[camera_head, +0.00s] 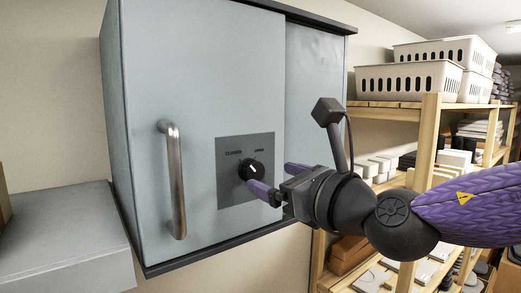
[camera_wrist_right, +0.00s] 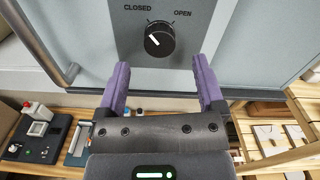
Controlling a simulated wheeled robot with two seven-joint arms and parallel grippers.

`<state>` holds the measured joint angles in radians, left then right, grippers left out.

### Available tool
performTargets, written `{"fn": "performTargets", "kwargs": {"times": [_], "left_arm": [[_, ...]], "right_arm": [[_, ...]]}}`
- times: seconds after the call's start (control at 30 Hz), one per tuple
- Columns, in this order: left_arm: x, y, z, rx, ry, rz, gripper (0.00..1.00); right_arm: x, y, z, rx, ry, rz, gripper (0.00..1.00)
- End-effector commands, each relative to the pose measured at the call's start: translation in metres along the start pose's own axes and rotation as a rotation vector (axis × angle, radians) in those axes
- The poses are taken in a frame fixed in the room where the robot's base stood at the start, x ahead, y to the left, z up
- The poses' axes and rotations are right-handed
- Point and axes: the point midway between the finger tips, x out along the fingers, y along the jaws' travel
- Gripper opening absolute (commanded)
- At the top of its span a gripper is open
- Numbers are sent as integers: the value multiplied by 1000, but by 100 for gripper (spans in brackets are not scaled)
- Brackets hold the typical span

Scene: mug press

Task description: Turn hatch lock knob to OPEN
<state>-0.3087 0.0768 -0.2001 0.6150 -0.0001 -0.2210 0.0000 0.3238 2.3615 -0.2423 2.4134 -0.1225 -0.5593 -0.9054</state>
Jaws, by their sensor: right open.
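The hatch lock knob (camera_head: 251,169) is a round black knob on a dark grey panel (camera_head: 232,192) on the cabinet's front. In the right wrist view the knob (camera_wrist_right: 159,43) has a white mark pointing up and left, toward the word CLOSED (camera_wrist_right: 138,8). The word OPEN (camera_wrist_right: 183,13) is up and right of the knob. My right gripper (camera_head: 268,174) is open, with its purple fingers just in front of the panel. In the wrist view its fingertips (camera_wrist_right: 160,61) are spread either side of the knob's line and below it, holding nothing. My left gripper is out of view.
The light blue-grey cabinet (camera_head: 185,70) has a vertical metal handle (camera_head: 176,180) left of the panel. A grey box-like surface (camera_head: 65,235) is at lower left. Wooden shelves (camera_head: 430,135) with white baskets (camera_head: 410,80) stand at right, behind my right arm.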

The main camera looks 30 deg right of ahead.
Motion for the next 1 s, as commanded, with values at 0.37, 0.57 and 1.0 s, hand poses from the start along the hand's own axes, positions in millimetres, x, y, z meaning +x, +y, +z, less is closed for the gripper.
{"fn": "performTargets", "kwargs": {"times": [0.37, 0.57, 1.0], "left_arm": [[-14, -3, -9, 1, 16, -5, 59], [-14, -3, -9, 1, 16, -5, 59], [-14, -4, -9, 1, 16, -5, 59]], "right_arm": [[40, 0, 0, 2, 0, -1, 87], [41, 0, 0, 2, -2, -1, 87], [40, 0, -1, 2, -1, -1, 7]]}}
